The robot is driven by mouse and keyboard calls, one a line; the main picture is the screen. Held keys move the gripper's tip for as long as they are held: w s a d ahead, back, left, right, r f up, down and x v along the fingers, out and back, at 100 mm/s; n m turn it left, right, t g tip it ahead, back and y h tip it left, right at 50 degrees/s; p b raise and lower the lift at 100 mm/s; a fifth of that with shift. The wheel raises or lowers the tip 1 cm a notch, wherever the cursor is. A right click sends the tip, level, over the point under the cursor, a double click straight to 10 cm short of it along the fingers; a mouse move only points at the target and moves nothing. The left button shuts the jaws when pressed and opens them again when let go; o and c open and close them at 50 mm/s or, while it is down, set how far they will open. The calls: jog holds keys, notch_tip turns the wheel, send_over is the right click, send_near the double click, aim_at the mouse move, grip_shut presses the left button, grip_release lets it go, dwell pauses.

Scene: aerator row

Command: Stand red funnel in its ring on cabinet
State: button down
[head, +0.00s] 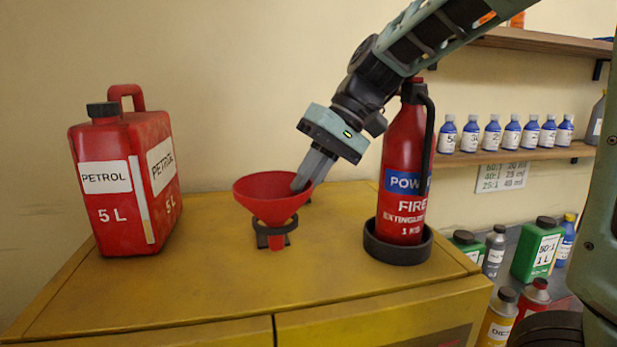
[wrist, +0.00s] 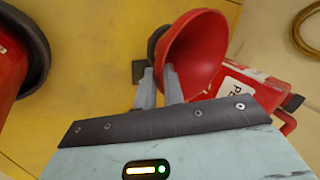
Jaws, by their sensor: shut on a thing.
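The red funnel (head: 262,192) stands about upright over the yellow cabinet (head: 200,275), wide mouth up. A black ring holder (head: 262,230) is around its lower part, and the spout tip shows below the ring. I cannot tell whether the funnel's weight rests on the ring. My gripper (head: 299,184) reaches down from the upper right and is shut on the funnel's rim on its right side. In the wrist view the fingers (wrist: 159,80) meet the red funnel (wrist: 203,50), with part of the black ring (wrist: 155,40) behind it.
A red petrol can (head: 125,180) stands left of the funnel. A red fire extinguisher (head: 404,170) stands in a black round base (head: 398,252) at the right, close beneath my arm. Shelves with several bottles (head: 500,135) are farther right. The cabinet's front top is clear.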

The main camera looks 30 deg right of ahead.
jog(key=shift+f, duration=0.3)
jog(key=c, duration=1.4)
grip_release()
jog(key=shift+c, duration=0.2)
notch_tip(320, 180, up, 9)
jog(key=p, duration=0.6)
